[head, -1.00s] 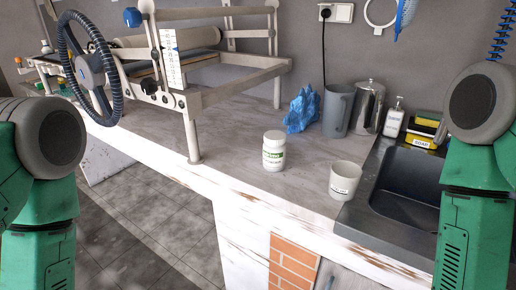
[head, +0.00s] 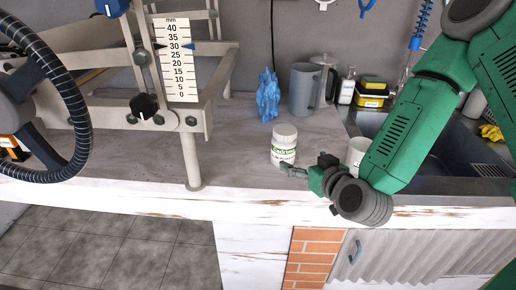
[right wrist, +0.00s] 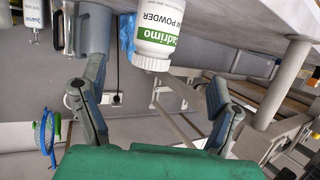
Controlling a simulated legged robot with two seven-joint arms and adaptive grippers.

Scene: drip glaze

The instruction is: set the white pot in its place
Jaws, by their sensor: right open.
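The white pot (head: 284,138), a lidded jar with a green and white label, stands upright on the worktop. In the right wrist view the pot (right wrist: 158,30) appears upside down, ahead of and between the spread fingers. My right gripper (head: 296,169) reaches in from the right, low at the pot's front right side. It is open and empty, and I cannot tell whether a finger touches the pot. In the right wrist view the gripper (right wrist: 157,78) shows a wide gap. My left gripper is out of view.
A white cup (head: 355,150) stands behind my right arm, partly hidden. A machine frame (head: 192,150) stands left. Worktop (head: 235,150) left of the pot is clear.

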